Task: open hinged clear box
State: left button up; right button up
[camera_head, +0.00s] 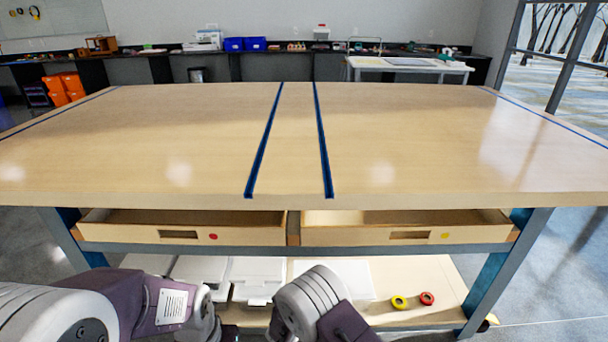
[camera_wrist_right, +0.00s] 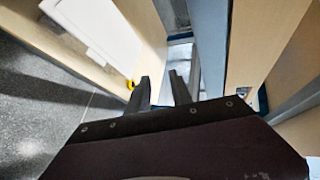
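Several flat white or pale boxes lie on the low shelf under the table: a left one (camera_head: 190,270), a middle one (camera_head: 257,272) and a right one (camera_head: 352,275), partly hidden by my right arm. I cannot tell which is the hinged clear box, and no lid looks raised. A white flat box (camera_wrist_right: 98,28) also shows at the upper left of the right wrist view. My right gripper (camera_wrist_right: 161,86) has its fingers apart with nothing between them, near the shelf's edge and a table leg. My left arm shows at lower left, but its gripper is hidden.
The wooden tabletop (camera_head: 400,135) is bare, with two blue strips. Below it, a left drawer (camera_head: 130,233) and a right drawer (camera_head: 480,233) stand partly open. A yellow roll (camera_head: 399,302) and a red roll (camera_head: 427,298) lie on the shelf's right side. Blue legs flank the shelf.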

jog(key=s+d+r+m+g+h, duration=0.1)
jog(key=s+d+r+m+g, duration=0.15)
jog(key=d+r+m, duration=0.45)
jog(key=s+d+r+m+g+h, duration=0.2)
jog(key=d+r+m+g, duration=0.2)
jog(key=d, duration=0.6)
jog(key=s+d+m+g+y, duration=0.2)
jog(key=s+m+g+y, duration=0.35)
jog(key=s+m, duration=1.15)
jog(key=s+a+f+m+t+y, duration=0.2)
jog(key=a+m+y, duration=0.5)
jog(key=m, duration=1.3)
notch_tip(320, 180, up, 28)
jog(key=a+h+p, duration=0.2)
jog(key=p, duration=2.6)
jog(key=shift+s, duration=0.15)
grip_shut()
